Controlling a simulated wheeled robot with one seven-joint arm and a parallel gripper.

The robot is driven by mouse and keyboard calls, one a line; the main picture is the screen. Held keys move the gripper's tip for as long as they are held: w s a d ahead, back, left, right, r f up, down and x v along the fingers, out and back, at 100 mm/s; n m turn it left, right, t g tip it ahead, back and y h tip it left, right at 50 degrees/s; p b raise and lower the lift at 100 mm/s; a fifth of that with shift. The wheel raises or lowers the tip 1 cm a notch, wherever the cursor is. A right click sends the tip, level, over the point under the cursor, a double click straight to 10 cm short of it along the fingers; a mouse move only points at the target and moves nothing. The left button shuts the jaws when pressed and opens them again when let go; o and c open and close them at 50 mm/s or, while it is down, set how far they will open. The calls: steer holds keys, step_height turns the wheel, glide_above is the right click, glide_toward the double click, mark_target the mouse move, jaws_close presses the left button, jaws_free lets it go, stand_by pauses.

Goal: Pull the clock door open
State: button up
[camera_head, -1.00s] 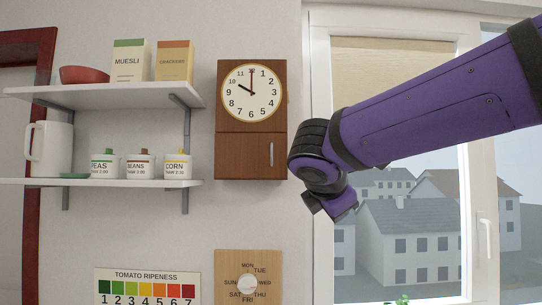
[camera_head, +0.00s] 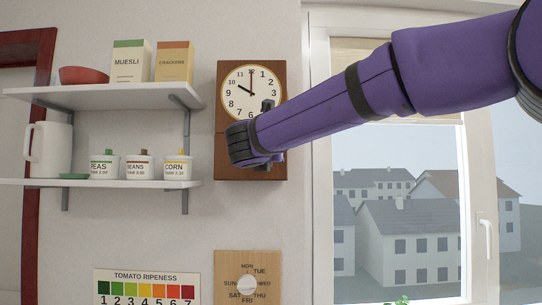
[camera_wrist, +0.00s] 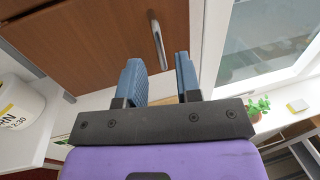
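The wooden wall clock (camera_head: 226,100) hangs in the middle of the head view, with a round white dial. Its lower door (camera_head: 224,168) is mostly covered by my arm there, and the handle is hidden. In the wrist view, the brown door (camera_wrist: 85,45) looks shut. Its slim metal handle (camera_wrist: 157,42) is near the door's right edge. My gripper (camera_wrist: 160,72) is open, with two blue fingers spread apart. The handle appears between the fingers in the picture, just beyond their tips. I see no contact with it.
Left of the clock, a shelf (camera_head: 110,184) holds several labelled jars and a white pitcher (camera_head: 50,148). A jar (camera_wrist: 18,105) shows at the wrist view's left. A window frame (camera_head: 318,220) stands right of the clock. A small plant (camera_wrist: 258,107) is on the sill.

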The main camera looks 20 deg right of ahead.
steer(key=shift+x, duration=2.2)
jaws_close()
